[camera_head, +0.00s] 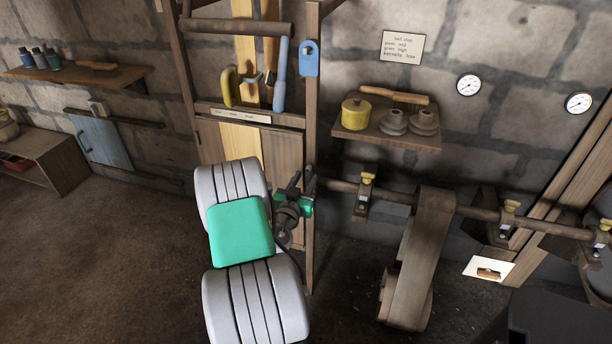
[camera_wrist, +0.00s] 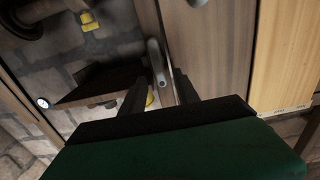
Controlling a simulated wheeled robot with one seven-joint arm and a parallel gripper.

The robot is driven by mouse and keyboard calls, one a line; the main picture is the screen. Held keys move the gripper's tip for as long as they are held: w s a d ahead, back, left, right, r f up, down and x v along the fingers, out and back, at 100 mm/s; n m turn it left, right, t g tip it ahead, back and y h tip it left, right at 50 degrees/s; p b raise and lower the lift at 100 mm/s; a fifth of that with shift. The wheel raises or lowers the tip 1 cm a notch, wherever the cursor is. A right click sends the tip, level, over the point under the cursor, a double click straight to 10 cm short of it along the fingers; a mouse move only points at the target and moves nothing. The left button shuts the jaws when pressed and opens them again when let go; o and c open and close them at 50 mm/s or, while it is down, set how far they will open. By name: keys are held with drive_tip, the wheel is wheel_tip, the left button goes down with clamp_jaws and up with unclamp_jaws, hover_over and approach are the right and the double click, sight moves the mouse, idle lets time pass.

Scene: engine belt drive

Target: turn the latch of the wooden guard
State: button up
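The wooden guard (camera_head: 284,158) is a brown plank panel in a timber frame, partly hidden behind my arm in the head view. It also fills the upper middle of the wrist view (camera_wrist: 210,45). A grey rounded bar (camera_wrist: 157,62), which looks like the latch, stands nearly upright in that view at the guard's edge. My gripper (camera_head: 302,182) is in front of the guard's right side. In the wrist view its two dark fingers (camera_wrist: 160,84) are apart, with the bar's lower end between or just beyond them. Contact cannot be told. The latch is not clear in the head view.
A shelf (camera_head: 388,139) with a yellow pot (camera_head: 356,113) is right of the guard. A shaft (camera_head: 460,209) with yellow-topped bearings runs right, carrying a broad belt (camera_head: 420,255). A blue lever (camera_head: 280,75) hangs above. Open floor (camera_head: 100,260) lies left.

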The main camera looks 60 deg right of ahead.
drive_tip(key=shift+w+d, duration=0.15)
drive_tip(key=shift+d, duration=0.65)
drive_tip(key=shift+c, duration=0.4)
clamp_jaws()
